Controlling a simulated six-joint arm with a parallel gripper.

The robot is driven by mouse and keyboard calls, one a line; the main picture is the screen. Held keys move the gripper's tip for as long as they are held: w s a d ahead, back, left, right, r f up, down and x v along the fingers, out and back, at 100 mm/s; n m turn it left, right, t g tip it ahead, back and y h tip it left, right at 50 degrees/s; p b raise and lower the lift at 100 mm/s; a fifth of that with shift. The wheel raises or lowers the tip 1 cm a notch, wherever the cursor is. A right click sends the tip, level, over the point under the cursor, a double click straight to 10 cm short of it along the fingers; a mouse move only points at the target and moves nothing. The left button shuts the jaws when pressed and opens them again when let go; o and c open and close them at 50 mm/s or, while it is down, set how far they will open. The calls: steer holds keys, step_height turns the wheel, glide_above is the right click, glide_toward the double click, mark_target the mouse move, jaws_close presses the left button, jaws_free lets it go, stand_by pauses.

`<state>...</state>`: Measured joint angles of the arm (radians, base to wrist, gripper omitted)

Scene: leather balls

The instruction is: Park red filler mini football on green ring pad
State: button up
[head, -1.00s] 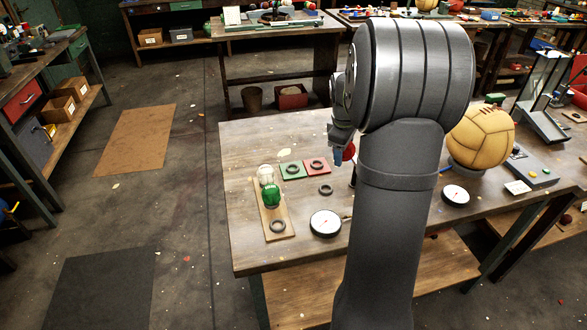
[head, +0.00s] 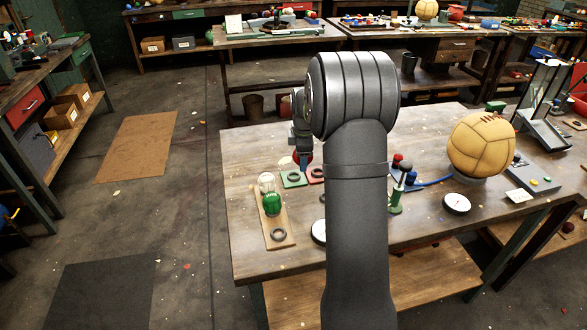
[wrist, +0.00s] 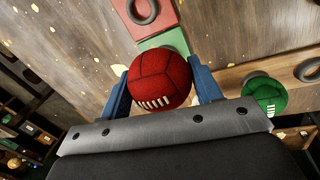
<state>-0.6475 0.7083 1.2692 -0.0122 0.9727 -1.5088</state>
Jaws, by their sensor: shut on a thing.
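The red mini football (wrist: 160,75) with white laces is held between the two blue fingers of my gripper (wrist: 159,68) in the wrist view. In the head view my gripper (head: 303,158) is above the green ring pad (head: 287,183), with the ball partly hidden by the fingers. In the wrist view the green pad (wrist: 172,40) shows just beyond the ball, which covers much of it, including its ring. The ball appears raised above the pad; the exact gap cannot be told.
The red ring pad (head: 313,181) adjoins the green pad. A wooden board (head: 264,238) with a white ball, a green ball (head: 272,203) and an empty dark ring (head: 279,235) lies left and nearer. A large tan ball (head: 482,145) stands right.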

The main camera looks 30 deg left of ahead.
mark_target(294, 155)
steer(key=a+f, duration=0.1)
steer(key=a, duration=0.2)
steer(key=shift+s+f, duration=0.2)
steer(key=shift+f, duration=2.2)
steer(key=shift+f, duration=0.1)
steer(key=o, duration=1)
steer(key=shift+o, duration=0.2)
steer(key=r, duration=0.4)
steer(key=s+r, duration=0.1)
steer(key=r, duration=0.3)
steer(key=s+d+r, duration=0.1)
steer(key=r, duration=0.3)
steer(key=shift+d, duration=0.1)
